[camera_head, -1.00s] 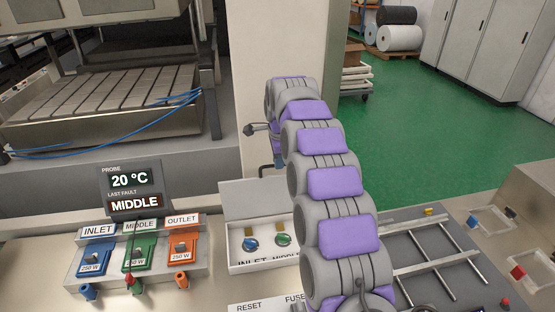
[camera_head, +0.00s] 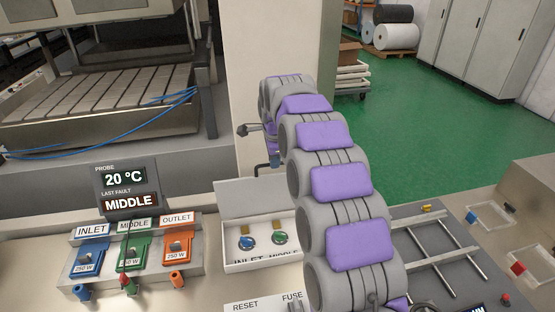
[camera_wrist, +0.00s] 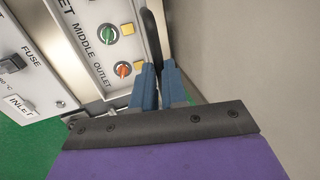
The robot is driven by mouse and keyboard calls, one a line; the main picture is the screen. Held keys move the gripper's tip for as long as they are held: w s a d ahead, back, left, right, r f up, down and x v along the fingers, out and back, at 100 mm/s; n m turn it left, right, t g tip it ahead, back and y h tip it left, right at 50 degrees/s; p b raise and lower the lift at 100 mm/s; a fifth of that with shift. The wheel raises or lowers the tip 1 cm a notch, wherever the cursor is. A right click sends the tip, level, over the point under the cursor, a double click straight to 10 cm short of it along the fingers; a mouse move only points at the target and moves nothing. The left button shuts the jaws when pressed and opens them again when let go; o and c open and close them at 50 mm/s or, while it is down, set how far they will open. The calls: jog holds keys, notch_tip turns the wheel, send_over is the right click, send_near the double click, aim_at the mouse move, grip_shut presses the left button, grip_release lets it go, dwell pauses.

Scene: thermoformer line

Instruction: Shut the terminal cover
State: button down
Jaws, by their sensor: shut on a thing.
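The terminal cover (camera_head: 240,200) is a pale lid standing raised at the back of a shallow terminal box (camera_head: 245,265). Round blue and green terminals show inside the box, and my arm hides its right part. A black handle (camera_head: 259,171) shows at the cover's top edge. It also appears in the wrist view (camera_wrist: 153,38) between the blue fingers of my gripper (camera_wrist: 158,70). My gripper is shut on this handle. The wrist view also shows the terminals, labelled MIDDLE and OUTLET, beside the fingers. In the head view my gripper is mostly behind my arm.
A probe display (camera_head: 128,188) reads 20 °C and MIDDLE. Blue, green and orange heater plugs (camera_head: 130,252) stand left of the box. A RESET/FUSE panel (camera_head: 262,303) lies in front. A grey rack (camera_head: 440,250) and clear bins (camera_head: 490,216) are at the right. A pale pillar (camera_head: 270,40) rises behind.

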jog(key=s+f+t+b, duration=0.1)
jog(key=s+t+b, duration=0.2)
jog(key=s+b, duration=0.2)
jog(key=shift+s+d+f+t+y, duration=0.3)
jog(key=shift+s+d+f+y, duration=0.1)
jog(key=shift+s, duration=1)
